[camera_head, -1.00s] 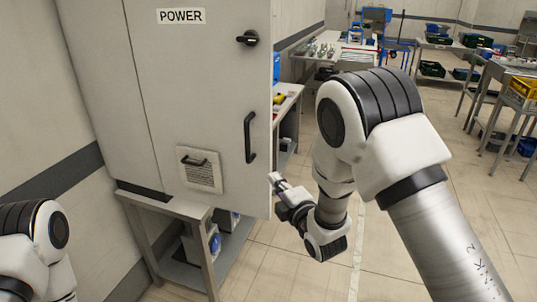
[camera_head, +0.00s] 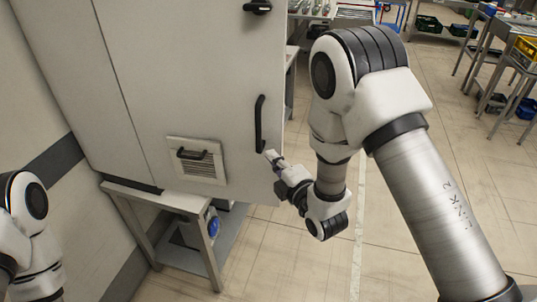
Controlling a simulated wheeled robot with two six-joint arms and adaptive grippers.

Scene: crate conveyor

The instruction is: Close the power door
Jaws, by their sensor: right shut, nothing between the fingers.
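The power door (camera_head: 200,80) is a large light grey cabinet panel on the left, with a black vertical handle (camera_head: 260,124) near its right edge and a dark rotary knob (camera_head: 258,7) at the top. My right gripper (camera_head: 268,155) is shut and empty. Its fingertips are at the door's right edge, just below and right of the handle; I cannot tell whether they touch the door. My left arm shows at the lower left, but its gripper is out of view.
The cabinet stands on a grey metal table (camera_head: 165,196). Workbenches with bins (camera_head: 515,65) stand at the back right. The floor (camera_head: 310,260) between is clear.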

